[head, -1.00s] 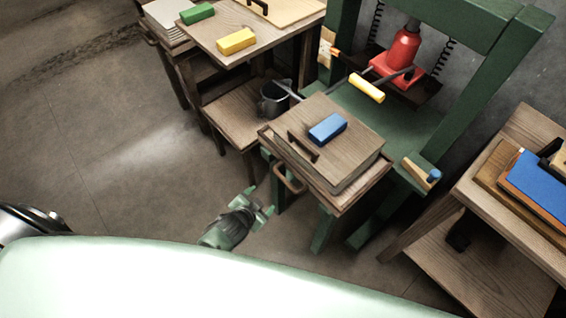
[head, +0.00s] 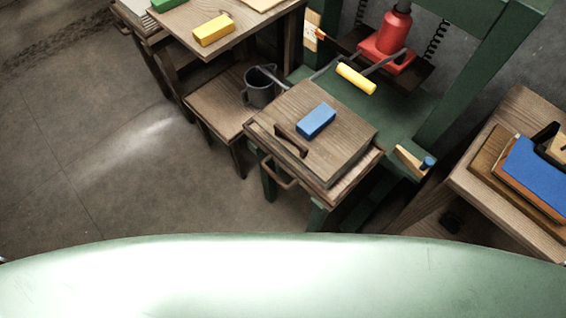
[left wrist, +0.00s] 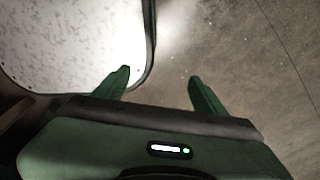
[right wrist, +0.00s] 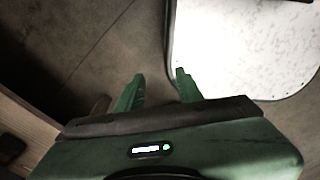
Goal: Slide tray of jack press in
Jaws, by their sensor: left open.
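The jack press has a green frame (head: 480,85) and a red jack (head: 386,44) with a yellow-gripped lever (head: 356,78). Its wooden tray (head: 336,192) sticks out at the front of the green bed, with a brown loop handle (head: 276,173) on its front side. A wooden lidded mould (head: 335,145) with a dark handle and a blue block on top sits on the tray. Neither gripper shows in the head view. My left gripper (left wrist: 160,82) is open and empty over bare floor. My right gripper (right wrist: 159,73) has its fingers apart, with nothing between them.
A wooden stand with a dark mug (head: 259,86) is left of the press, below a table with a yellow block (head: 213,30). A wooden table (head: 500,190) with a blue-topped item is at the right. Floor (head: 110,190) is clear at the left.

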